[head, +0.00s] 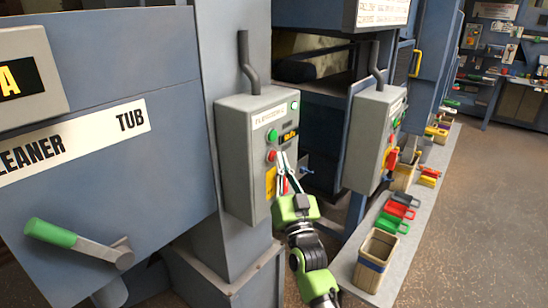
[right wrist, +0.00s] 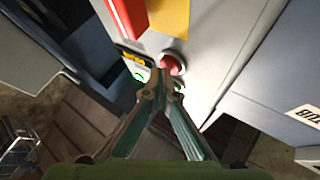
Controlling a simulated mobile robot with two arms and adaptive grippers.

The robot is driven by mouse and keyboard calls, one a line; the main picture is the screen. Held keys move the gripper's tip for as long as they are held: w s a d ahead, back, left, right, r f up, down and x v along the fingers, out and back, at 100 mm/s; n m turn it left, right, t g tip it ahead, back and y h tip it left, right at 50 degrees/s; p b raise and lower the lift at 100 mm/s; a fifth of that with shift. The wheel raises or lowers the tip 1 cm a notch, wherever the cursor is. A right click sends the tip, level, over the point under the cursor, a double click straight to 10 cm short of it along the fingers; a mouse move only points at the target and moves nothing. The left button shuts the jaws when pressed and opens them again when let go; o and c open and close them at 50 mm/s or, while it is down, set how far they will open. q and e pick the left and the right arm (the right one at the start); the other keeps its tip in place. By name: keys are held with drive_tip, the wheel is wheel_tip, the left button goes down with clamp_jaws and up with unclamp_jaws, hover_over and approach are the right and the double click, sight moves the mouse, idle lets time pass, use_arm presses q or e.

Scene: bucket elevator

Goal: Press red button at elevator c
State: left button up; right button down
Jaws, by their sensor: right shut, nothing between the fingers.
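A grey control box (head: 237,165) on a column carries the buttons; its nameplate (head: 269,116) is too small to read surely. A lower red button (head: 271,156) sits above a yellow label and shows in the right wrist view (right wrist: 172,63) just beyond my fingertips. My left gripper is not in view.
A second grey control box (head: 368,140) stands to the right. A shelf (head: 405,255) holds a tan bucket (head: 376,260) and several coloured handled items. A blue machine with a green-handled lever (head: 50,233) fills the left. Open brown floor lies right.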

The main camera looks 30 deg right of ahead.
drive_tip(key=shift+w+a, duration=0.15)
drive_tip(key=shift+w, duration=0.2)
idle(0.4)
drive_tip(key=shift+s, duration=0.1)
drive_tip(key=shift+s+d+p, duration=0.3)
drive_tip(key=shift+s+d, duration=0.05)
drive_tip(key=shift+s, duration=0.4)
drive_tip(key=shift+s+d+p, duration=0.25)
drive_tip(key=shift+s+d, duration=0.05)
drive_tip(key=shift+s, duration=0.45)
drive_tip(key=shift+s+d+p, duration=0.25)
drive_tip(key=shift+s+d, duration=0.1)
drive_tip(key=shift+s, duration=0.45)
drive_tip(key=shift+s+d+p, duration=0.25)
drive_tip(key=shift+s+d, duration=0.05)
drive_tip(key=shift+s, duration=0.45)
